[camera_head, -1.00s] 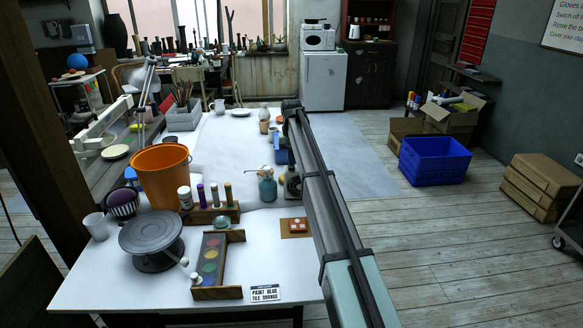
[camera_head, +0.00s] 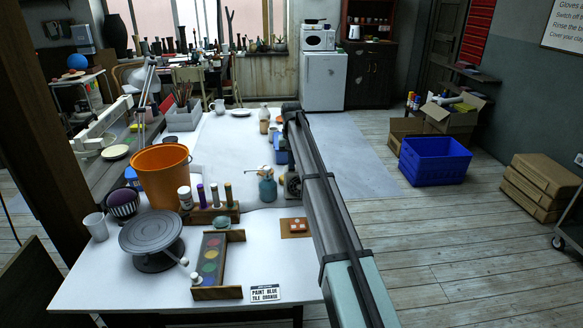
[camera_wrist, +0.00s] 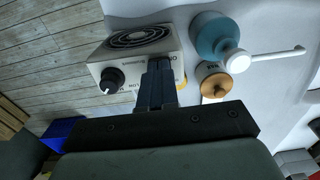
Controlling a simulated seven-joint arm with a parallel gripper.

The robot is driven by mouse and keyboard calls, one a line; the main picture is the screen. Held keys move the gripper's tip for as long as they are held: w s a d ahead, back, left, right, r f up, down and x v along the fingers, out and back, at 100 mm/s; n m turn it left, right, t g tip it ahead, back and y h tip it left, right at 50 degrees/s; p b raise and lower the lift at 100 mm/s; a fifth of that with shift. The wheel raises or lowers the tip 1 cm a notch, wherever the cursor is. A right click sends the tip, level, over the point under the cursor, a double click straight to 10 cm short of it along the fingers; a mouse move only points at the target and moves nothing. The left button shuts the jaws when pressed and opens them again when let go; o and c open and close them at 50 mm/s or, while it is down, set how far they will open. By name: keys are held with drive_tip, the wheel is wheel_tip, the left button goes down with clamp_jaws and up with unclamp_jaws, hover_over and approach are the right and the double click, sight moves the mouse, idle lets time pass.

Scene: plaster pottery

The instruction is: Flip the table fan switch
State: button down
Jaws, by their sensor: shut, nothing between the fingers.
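The table fan (camera_wrist: 133,46) shows in the wrist view as a cream box with a dark round ringed grille, a black knob (camera_wrist: 112,80) and printed labels. In the head view a small part of the fan (camera_head: 292,186) shows beside my arm, which hides the rest. My gripper (camera_wrist: 159,68) is shut and empty, its dark fingers in front of the labelled panel, right of the knob. The fingers cover the middle of the panel and any switch there. I cannot tell whether they touch it.
A blue pump bottle (camera_head: 267,188) stands close to the fan; it also shows in the wrist view (camera_wrist: 211,36). Beside it there is a round wooden-topped jar (camera_wrist: 213,85). A tile board (camera_head: 297,234) lies nearer. The table's middle (camera_head: 235,150) is clear.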

drive_tip(key=shift+r, duration=3.4)
